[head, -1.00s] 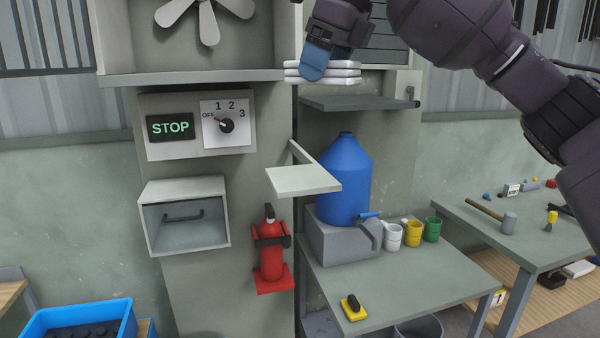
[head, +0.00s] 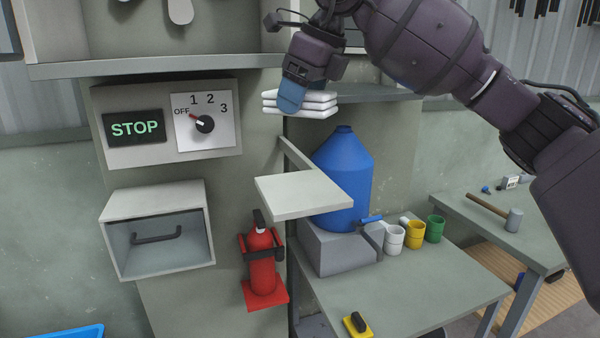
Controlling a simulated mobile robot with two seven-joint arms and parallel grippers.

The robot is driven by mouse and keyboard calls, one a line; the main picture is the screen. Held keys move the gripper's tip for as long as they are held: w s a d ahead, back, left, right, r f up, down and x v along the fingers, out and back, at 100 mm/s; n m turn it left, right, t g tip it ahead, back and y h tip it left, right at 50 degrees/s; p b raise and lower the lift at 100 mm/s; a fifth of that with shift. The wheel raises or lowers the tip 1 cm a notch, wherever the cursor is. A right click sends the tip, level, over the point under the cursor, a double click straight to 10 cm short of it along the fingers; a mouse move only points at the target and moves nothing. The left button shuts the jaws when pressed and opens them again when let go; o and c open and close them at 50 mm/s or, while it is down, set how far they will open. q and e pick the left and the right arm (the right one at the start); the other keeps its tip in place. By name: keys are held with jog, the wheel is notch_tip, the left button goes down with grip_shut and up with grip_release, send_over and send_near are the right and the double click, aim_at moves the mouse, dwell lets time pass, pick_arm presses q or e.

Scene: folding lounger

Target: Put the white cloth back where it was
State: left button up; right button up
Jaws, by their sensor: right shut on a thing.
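The white cloth (head: 318,104) is a folded stack of several layers near the top centre of the head view. My right gripper (head: 291,98) comes down from above with its blue finger against the cloth's left part and is shut on it. The cloth is held in front of the left end of a grey upper shelf (head: 385,93), above a small pale shelf (head: 303,196). Whether it touches the upper shelf cannot be told. The small shelf's top is bare. My left gripper is not in view.
A large blue jug (head: 343,172) stands on a grey block (head: 338,250) behind the small shelf. White (head: 393,239), yellow (head: 414,235) and green (head: 434,230) cups stand to its right. A control panel (head: 165,124), an open-fronted box (head: 158,235) and a red extinguisher (head: 261,265) are at left.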

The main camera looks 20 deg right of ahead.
aim_at(333, 97)
notch_tip(333, 97, down, 9)
jog(key=shift+f+p, duration=0.15)
jog(key=shift+p, duration=0.15)
notch_tip(333, 97, down, 4)
jog(key=shift+f, duration=0.1)
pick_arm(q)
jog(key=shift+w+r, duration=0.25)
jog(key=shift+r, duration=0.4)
pick_arm(e)
jog(key=shift+f, duration=0.15)
jog(key=o, duration=0.8)
pick_arm(q)
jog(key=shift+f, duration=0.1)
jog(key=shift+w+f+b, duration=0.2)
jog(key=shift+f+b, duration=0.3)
jog(key=shift+b, duration=0.1)
pick_arm(e)
jog(key=v, duration=1.2)
jog(key=shift+w+a+r, duration=0.1)
jog(key=shift+r, duration=0.15)
